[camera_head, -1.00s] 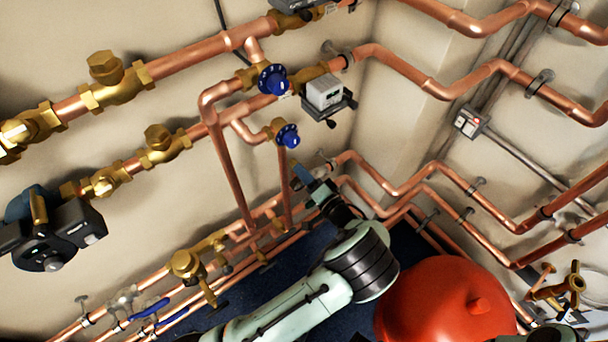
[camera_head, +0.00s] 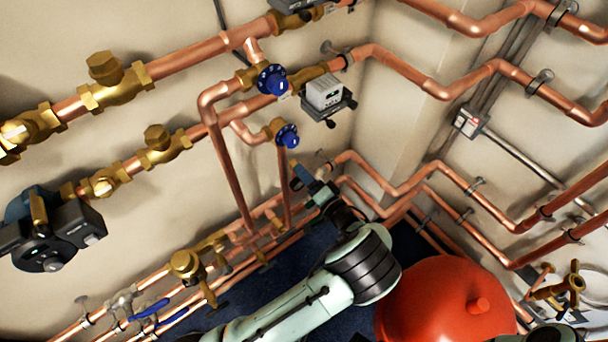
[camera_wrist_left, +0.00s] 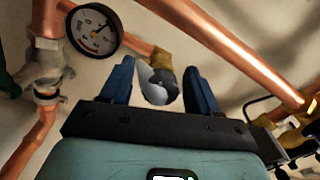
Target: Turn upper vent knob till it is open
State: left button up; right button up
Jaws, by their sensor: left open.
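Two blue knobs show in the head view: an upper blue knob (camera_head: 272,80) and a lower blue knob (camera_head: 287,135), both on brass fittings of the copper pipes. My left gripper (camera_head: 299,178) is below the lower one, close to the pipes by the wall. In the left wrist view, my left gripper (camera_wrist_left: 159,85) is open, its two blue fingers apart. A pale grey knob-like part (camera_wrist_left: 154,85) on a brass fitting (camera_wrist_left: 160,66) lies between the fingers, with gaps either side. I cannot tell which knob is the upper vent knob.
A round pressure gauge (camera_wrist_left: 93,30) is close to the left finger in the wrist view. Copper pipes cross above the fingers. In the head view, a grey box (camera_head: 325,96) sits right of the upper blue knob, and a red tank (camera_head: 445,300) stands right of my arm.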

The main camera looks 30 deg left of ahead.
pick_arm(q)
jog(key=v, duration=1.2)
jog(key=shift+d+p, duration=0.35)
jog(key=shift+p, duration=0.05)
jog(key=shift+s, duration=0.1)
